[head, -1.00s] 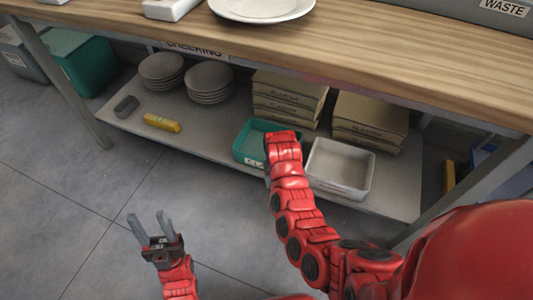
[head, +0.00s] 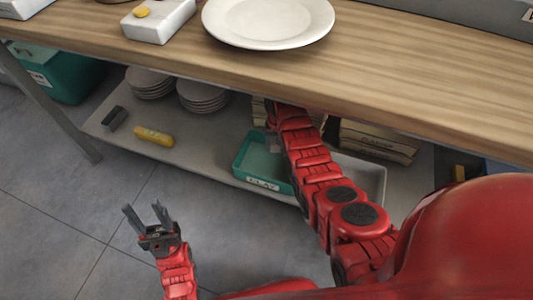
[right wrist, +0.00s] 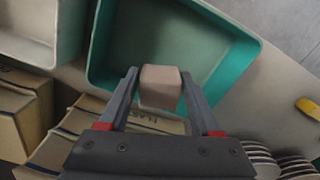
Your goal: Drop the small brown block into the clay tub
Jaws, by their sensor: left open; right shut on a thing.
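The clay tub (head: 240,172) is a teal open tray labelled CLAY on the lower shelf. It also shows in the right wrist view (right wrist: 225,82). The small brown block (right wrist: 160,88) is held between the fingertips of my right gripper (right wrist: 160,90), which is shut on it. In the right wrist view the block overlaps the tub's near rim; its height over the tub is unclear. In the head view my right arm hides the block and fingertips. My left gripper (head: 148,218) is open and empty over the floor at the lower left.
A white tray (head: 373,174) stands right of the tub. Boxes (head: 378,140) and plate stacks (head: 203,95) stand behind on the shelf. A yellow item (head: 153,136) and a dark block (head: 114,118) lie left. The wooden tabletop (head: 420,70) overhangs the shelf.

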